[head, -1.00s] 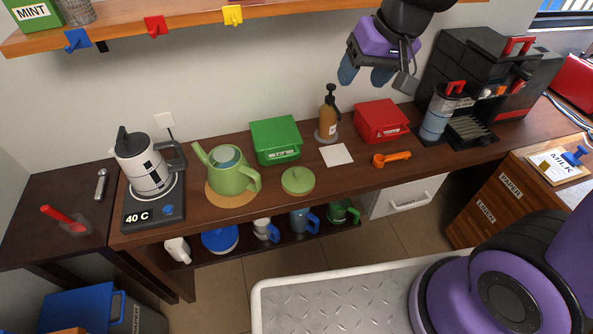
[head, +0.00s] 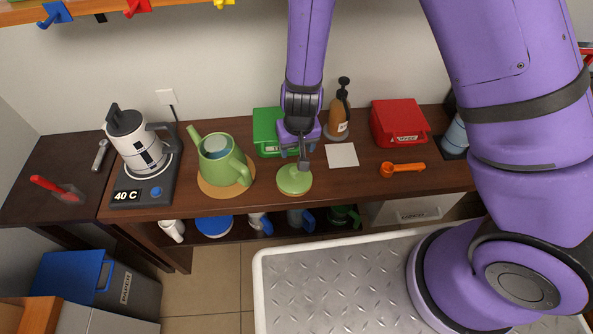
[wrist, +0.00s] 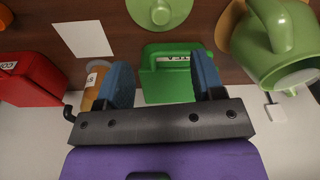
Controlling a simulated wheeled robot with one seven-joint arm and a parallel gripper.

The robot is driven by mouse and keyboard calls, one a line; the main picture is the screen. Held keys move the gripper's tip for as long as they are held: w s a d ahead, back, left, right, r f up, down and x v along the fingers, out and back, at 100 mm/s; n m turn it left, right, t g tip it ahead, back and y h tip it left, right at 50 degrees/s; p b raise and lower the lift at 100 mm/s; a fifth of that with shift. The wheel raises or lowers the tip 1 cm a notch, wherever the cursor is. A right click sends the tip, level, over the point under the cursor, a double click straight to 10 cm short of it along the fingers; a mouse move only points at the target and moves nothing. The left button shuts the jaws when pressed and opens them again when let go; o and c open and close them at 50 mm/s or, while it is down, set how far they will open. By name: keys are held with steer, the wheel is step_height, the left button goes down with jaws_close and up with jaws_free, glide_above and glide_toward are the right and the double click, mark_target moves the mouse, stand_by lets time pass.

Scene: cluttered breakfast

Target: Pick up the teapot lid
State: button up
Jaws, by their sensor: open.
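The teapot lid (head: 294,181) is a round green disc with a small knob, lying on the dark wooden counter. It also shows at the top of the wrist view (wrist: 160,10). The green teapot (head: 222,160) stands left of it on a round cork mat (head: 210,188), its top uncovered. My gripper (head: 303,160) hangs just behind and above the lid, in front of the green box (head: 268,125). In the wrist view its two blue fingers (wrist: 163,82) are spread apart with nothing between them, the green box showing beyond.
The electric kettle (head: 138,145) stands on its base at the left. Behind and right of the lid are a brown pump bottle (head: 338,115), a white square (head: 342,155), a red box (head: 398,122) and an orange scoop (head: 402,168). The counter's front edge is close to the lid.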

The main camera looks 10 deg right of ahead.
glide_above(294, 169)
steer(key=f, duration=0.5)
steer(key=shift+s+d+f, duration=0.25)
steer(key=shift+d+f, duration=0.05)
steer(key=shift+f, duration=0.1)
steer(key=shift+w+a+f, duration=0.15)
steer(key=shift+f, duration=1.45)
steer(key=shift+w+a+f, duration=0.1)
steer(key=shift+a+f, duration=0.05)
steer(key=shift+f, duration=1.4)
steer(key=c, duration=1)
